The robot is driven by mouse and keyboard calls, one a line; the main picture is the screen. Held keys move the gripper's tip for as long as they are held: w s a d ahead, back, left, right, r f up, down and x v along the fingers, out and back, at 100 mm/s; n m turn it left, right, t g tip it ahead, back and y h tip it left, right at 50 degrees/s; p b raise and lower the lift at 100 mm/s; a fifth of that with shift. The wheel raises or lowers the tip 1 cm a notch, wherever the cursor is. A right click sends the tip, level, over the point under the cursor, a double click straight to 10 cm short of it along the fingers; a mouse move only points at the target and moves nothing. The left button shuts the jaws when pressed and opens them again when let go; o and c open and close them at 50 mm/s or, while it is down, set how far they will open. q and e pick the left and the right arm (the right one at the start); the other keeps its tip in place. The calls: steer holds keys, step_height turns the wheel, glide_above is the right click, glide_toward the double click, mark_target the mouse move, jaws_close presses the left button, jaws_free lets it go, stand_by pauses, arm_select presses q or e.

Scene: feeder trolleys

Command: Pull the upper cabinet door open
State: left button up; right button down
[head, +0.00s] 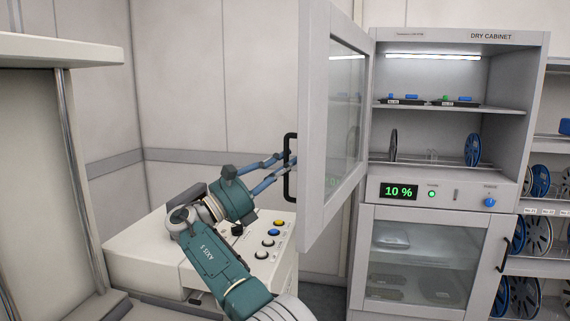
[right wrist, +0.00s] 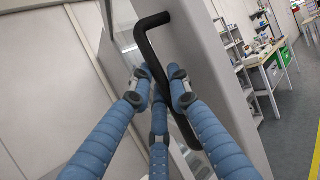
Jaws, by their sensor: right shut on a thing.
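The dry cabinet (head: 459,37) stands at the right in the head view. Its upper door (head: 313,130), a grey frame with a glass pane, is swung wide open to the left. The door's black handle (head: 288,167) is upright on the door's free edge. My right gripper (head: 285,160) is at the handle, its blue fingers reaching in from the left. In the right wrist view the fingers (right wrist: 160,88) close around the black handle (right wrist: 152,50). The lower door (head: 425,262) is shut. My left gripper is not in view.
Inside the upper compartment are a shelf with small trays (head: 428,101) and reels (head: 473,149). A white console with buttons (head: 268,243) stands below my right arm. A rack of reels (head: 540,235) is at the right, and a pale shelf unit (head: 60,53) at the left.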

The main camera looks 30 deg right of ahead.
steer(key=shift+d, duration=0.2)
steer(key=c, duration=1.9)
jaws_free()
steer(key=shift+o, duration=1.3)
steer(key=shift+d+f, duration=0.15)
steer(key=shift+d, duration=0.05)
